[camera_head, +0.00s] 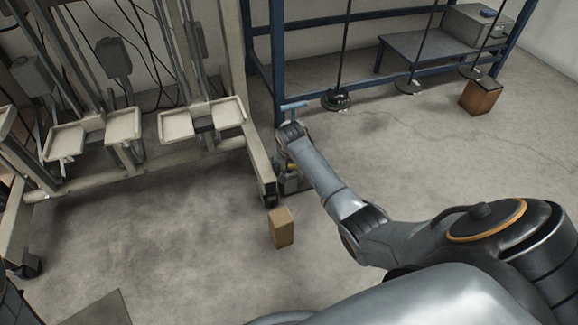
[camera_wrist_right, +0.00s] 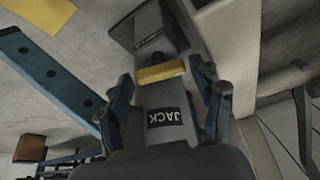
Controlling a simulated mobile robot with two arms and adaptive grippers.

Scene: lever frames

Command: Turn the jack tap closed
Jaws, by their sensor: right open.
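The jack (camera_head: 291,184) is a small dark unit on the floor beside the foot of the beige frame in the head view, partly hidden by my arm. In the right wrist view a grey part with a dark "JACK" label (camera_wrist_right: 164,117) lies between my fingers, with a yellow band (camera_wrist_right: 160,72) across it near the fingertips. In the head view the right gripper (camera_head: 287,158) is small, above the jack. My left gripper is out of view.
The beige frame (camera_head: 238,80) with pale trays stands close on the left. A blue rack (camera_head: 264,52) stands behind. A cardboard box (camera_head: 282,227) lies on the floor in front of the jack; a brown box (camera_head: 480,97) stands at the right. The floor between is clear.

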